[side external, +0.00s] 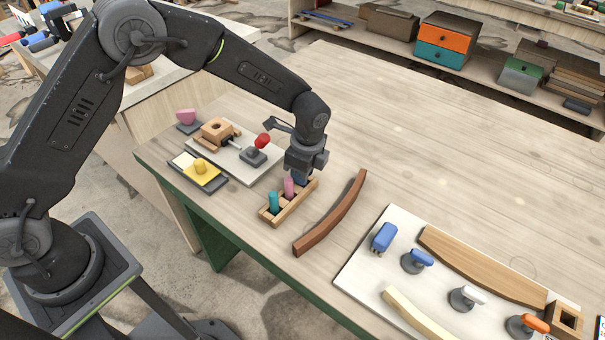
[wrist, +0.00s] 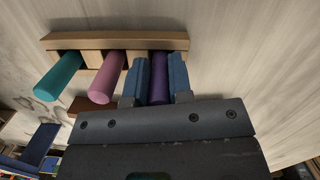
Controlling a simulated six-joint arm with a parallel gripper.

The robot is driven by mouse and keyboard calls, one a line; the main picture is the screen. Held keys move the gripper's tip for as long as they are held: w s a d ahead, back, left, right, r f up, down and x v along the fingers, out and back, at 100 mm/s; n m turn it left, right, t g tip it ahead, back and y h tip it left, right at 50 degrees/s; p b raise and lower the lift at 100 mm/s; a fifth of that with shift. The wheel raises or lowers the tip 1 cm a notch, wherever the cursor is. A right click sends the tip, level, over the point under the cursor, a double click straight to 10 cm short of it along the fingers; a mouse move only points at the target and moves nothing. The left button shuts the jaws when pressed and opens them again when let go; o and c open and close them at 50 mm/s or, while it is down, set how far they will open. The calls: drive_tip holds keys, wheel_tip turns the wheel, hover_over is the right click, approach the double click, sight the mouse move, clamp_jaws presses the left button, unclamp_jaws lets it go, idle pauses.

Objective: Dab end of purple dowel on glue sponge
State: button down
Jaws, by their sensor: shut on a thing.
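The purple dowel (wrist: 160,88) stands in the wooden rack (wrist: 100,41), at the right of the row in the wrist view. My gripper (wrist: 160,64) is shut on it, with a blue finger on each side. In the side external view my gripper (side external: 302,178) is down at the far end of the rack (side external: 272,217) and hides most of the purple dowel. A yellow pad with a rounded yellow piece on it (side external: 201,168) lies on a dark tray left of the rack. It may be the glue sponge; I cannot tell for sure.
A teal dowel (side external: 273,202) and a pink dowel (side external: 289,187) stand in the same rack. A white board (side external: 236,172) with a red-knobbed tool is behind left. A curved brown strip (side external: 335,218) lies right of the rack. The table beyond is clear.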

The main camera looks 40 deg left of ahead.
wheel_tip(320, 180, up, 15)
drive_tip(key=s+a+g, duration=0.1)
drive_tip(key=s+a, duration=0.3)
drive_tip(key=a, duration=0.5)
drive_tip(key=s+a+g, duration=0.1)
drive_tip(key=s+a, duration=0.2)
drive_tip(key=a, duration=0.7)
drive_tip(key=s+a+g, duration=0.2)
drive_tip(key=s+a, duration=0.2)
drive_tip(key=a, duration=0.5)
drive_tip(key=shift+a+f, duration=0.15)
drive_tip(key=shift+f, duration=6.4)
drive_tip(key=shift+f, duration=0.55)
wheel_tip(320, 180, up, 7)
